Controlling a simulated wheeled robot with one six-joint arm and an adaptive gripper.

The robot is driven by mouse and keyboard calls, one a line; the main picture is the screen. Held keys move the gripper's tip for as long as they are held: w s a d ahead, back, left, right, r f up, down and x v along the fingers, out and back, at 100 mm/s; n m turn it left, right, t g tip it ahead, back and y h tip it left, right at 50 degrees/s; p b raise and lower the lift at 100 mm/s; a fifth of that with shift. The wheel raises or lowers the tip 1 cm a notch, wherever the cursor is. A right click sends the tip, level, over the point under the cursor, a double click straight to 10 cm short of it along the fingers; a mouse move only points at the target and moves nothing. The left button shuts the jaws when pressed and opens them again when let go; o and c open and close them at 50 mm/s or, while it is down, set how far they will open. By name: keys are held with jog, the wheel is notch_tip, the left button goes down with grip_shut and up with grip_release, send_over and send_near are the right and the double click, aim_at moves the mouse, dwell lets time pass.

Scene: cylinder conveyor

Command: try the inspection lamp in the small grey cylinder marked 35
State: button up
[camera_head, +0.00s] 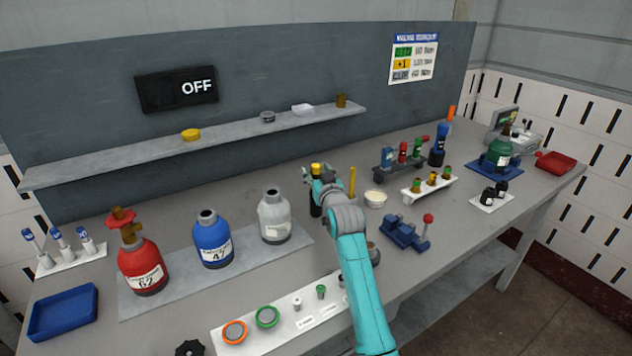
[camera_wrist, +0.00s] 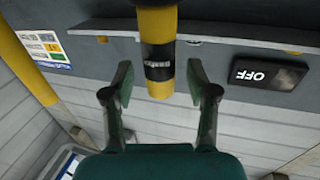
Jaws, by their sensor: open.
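The small grey cylinder (camera_head: 274,220) stands upright at the right end of a grey mat, open at its neck. Its label is too small to read. A yellow and black rod-like thing, probably the inspection lamp (camera_head: 315,200), stands at my gripper (camera_head: 318,178), behind and right of the grey cylinder. In the wrist view the yellow lamp with its black band (camera_wrist: 158,62) lies between the two fingers of my gripper (camera_wrist: 159,78). The fingers are apart, with a gap on each side of it.
A blue cylinder (camera_head: 212,240) and a red cylinder with a valve (camera_head: 141,262) stand left on the mat (camera_head: 185,292). A white strip with rings (camera_head: 283,336) lies in front. A blue clamp-like device (camera_head: 404,236) is right of my arm. The wall sign (camera_head: 176,88) reads OFF.

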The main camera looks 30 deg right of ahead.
jog(key=shift+w, duration=0.4)
jog(key=shift+c, duration=0.2)
grip_shut()
